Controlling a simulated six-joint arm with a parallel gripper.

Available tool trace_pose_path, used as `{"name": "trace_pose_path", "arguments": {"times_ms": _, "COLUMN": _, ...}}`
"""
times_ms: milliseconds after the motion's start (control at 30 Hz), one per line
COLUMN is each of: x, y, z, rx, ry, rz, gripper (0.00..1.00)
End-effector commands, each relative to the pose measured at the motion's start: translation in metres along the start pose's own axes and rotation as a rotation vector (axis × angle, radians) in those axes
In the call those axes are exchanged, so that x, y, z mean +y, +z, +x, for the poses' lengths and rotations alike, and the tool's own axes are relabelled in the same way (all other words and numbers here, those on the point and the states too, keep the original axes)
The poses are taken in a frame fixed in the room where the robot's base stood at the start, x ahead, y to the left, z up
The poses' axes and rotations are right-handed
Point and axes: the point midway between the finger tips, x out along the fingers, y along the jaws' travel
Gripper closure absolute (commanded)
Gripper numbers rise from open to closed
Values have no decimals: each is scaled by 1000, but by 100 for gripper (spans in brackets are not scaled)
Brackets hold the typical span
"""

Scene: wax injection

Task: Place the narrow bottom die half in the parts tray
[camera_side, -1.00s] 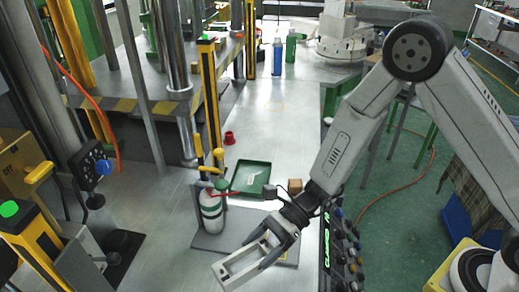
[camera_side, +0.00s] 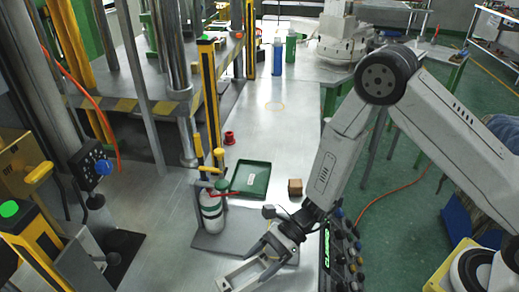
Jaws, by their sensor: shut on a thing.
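The parts tray looks like a shallow dark green tray (camera_side: 263,184) with a small white mark inside; it lies on the metal table in the middle of the side view. My gripper (camera_side: 258,266) is below and slightly right of the tray in the picture, near the bottom edge. It is shut on a light grey, narrow, frame-like piece, the narrow bottom die half (camera_side: 236,281). The die half is held tilted in the picture, and its lower end reaches the bottom edge of the view. Its height above the table is hard to tell.
A grey and white cylinder with a red lever (camera_side: 211,208) stands left of my gripper, close to the tray. A small brown block (camera_side: 295,187) lies right of the tray, and a red cup (camera_side: 229,138) behind it. A control panel (camera_side: 345,250) lines the table's right edge.

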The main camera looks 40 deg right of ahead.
Motion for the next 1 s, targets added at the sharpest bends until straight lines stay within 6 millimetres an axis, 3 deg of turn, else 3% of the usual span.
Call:
{"name": "trace_pose_path", "arguments": {"times_ms": 267, "x": -3, "y": -18, "z": 8, "rx": -2, "ry": 1, "rz": -1, "gripper": 100}}
{"name": "trace_pose_path", "arguments": {"times_ms": 633, "x": -3, "y": -20, "z": 8, "rx": -2, "ry": 0, "rz": -2, "gripper": 100}}
{"name": "trace_pose_path", "arguments": {"times_ms": 667, "x": -3, "y": -21, "z": 9, "rx": 0, "ry": 0, "rz": -1, "gripper": 16}}
{"name": "trace_pose_path", "arguments": {"times_ms": 700, "x": -3, "y": -21, "z": 8, "rx": 0, "ry": 0, "rz": -1, "gripper": 4}}
{"name": "trace_pose_path", "arguments": {"times_ms": 733, "x": -3, "y": -21, "z": 8, "rx": 0, "ry": 0, "rz": -1, "gripper": 0}}
{"name": "trace_pose_path", "arguments": {"times_ms": 1000, "x": -3, "y": -20, "z": 8, "rx": 0, "ry": 0, "rz": -1, "gripper": 0}}
